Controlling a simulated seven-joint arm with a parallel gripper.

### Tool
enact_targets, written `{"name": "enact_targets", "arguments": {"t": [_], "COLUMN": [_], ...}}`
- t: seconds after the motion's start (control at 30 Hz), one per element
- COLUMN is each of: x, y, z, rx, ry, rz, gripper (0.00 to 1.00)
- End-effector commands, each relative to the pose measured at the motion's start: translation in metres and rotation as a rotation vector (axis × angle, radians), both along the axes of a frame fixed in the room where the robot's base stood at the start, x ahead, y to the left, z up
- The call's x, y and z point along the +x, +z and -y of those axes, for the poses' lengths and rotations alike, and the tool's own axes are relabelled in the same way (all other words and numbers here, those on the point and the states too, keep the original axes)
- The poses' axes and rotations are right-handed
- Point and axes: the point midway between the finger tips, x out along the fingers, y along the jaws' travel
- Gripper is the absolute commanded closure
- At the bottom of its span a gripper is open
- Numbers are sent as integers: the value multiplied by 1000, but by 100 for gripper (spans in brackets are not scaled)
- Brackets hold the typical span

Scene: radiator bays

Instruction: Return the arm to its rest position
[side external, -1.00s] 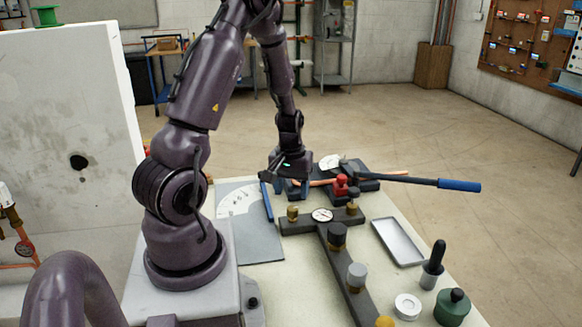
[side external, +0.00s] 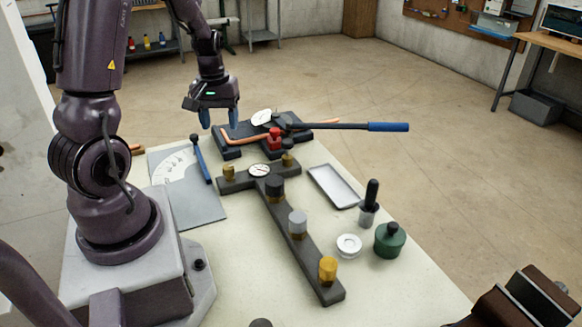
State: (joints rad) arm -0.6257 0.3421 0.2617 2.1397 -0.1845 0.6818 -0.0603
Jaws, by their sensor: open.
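My gripper (side external: 218,117) is in the air over the far left part of the bench, pointing down. Its two blue fingertips are apart with nothing between them. Below it and to its right is a dark pipe bender (side external: 228,143) with a long blue-handled lever (side external: 345,126) and a red clamp block (side external: 274,138). A copper pipe (side external: 243,137) lies in the bender. My arm comes down to the gripper from the upper left, and its upper part is cut off by the top of the picture.
A grey plate with a white dial (side external: 190,205) lies left of a dark T-shaped gauge bar (side external: 300,240) with several knobs. A metal tray (side external: 334,186), a black-handled tool (side external: 369,204), a white ring (side external: 349,246) and a green pot (side external: 390,240) stand to the right. Bare bench (side external: 420,295) shows at the front right.

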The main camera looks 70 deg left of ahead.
Motion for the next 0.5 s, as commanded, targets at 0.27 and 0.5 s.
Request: {"name": "enact_targets", "arguments": {"t": [0.27, 0.5], "x": [2, 6], "y": [41, 102], "z": [65, 146], "rx": [-25, 73], "ry": [-239, -584], "rz": [15, 130], "gripper": [43, 43]}}
